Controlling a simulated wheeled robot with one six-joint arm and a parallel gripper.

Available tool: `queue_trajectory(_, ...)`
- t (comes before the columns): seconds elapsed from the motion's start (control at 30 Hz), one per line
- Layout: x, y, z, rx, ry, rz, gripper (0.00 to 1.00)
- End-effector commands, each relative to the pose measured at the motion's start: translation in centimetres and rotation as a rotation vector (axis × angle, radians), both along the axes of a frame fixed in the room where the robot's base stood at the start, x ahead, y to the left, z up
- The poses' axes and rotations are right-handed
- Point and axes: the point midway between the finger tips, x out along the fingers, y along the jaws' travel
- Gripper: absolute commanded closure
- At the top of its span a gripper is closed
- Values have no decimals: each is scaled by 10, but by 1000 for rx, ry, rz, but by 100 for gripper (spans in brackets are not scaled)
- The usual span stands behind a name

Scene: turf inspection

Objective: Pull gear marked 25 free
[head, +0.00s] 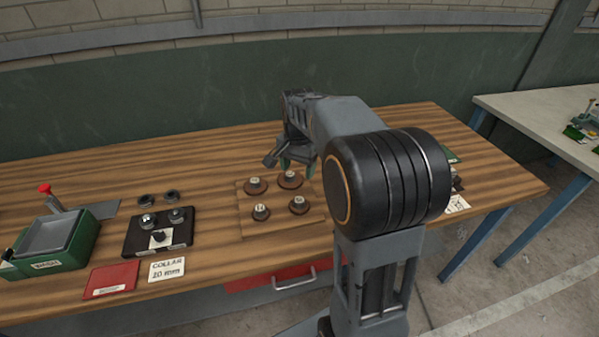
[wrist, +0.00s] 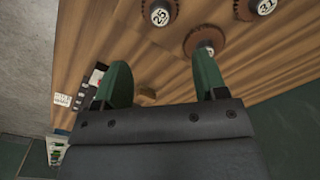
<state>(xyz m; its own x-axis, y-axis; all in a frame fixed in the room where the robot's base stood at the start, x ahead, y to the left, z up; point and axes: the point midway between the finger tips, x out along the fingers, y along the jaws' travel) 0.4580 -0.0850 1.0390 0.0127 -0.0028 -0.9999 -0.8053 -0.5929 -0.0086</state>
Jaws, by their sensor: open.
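The gear marked 25 (wrist: 160,13) is a brown disc with a numbered white-topped hub, cut by the wrist view's top edge. By the layout it is the front-right gear (head: 299,205) in the head view, on a wooden board (head: 280,228). The gear marked 31 (wrist: 264,6) is to its right in the wrist view. Another gear (wrist: 202,38) is partly behind my right-hand finger, its number unreadable. My gripper (wrist: 160,75) is open, its green fingers apart with nothing between them. In the head view my gripper (head: 297,165) is at the board's back-right side, partly hidden by my arm.
Left of the board are a black block (head: 158,237) with knobs, two dark rings (head: 158,199), a COLLAR 20 mm card (head: 167,269), a red booklet (head: 110,279) and a green tray (head: 55,245).

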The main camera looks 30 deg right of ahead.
Motion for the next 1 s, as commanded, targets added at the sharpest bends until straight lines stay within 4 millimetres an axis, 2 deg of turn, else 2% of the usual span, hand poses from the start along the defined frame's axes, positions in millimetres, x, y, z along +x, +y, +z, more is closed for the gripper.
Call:
queue_trajectory(0.23,6,-7,-28,4,19,-51,34)
queue_trajectory(0.7,5,-8,-110,4,17,-50,34)
queue_trajectory(1.0,6,-8,-136,4,14,-49,34)
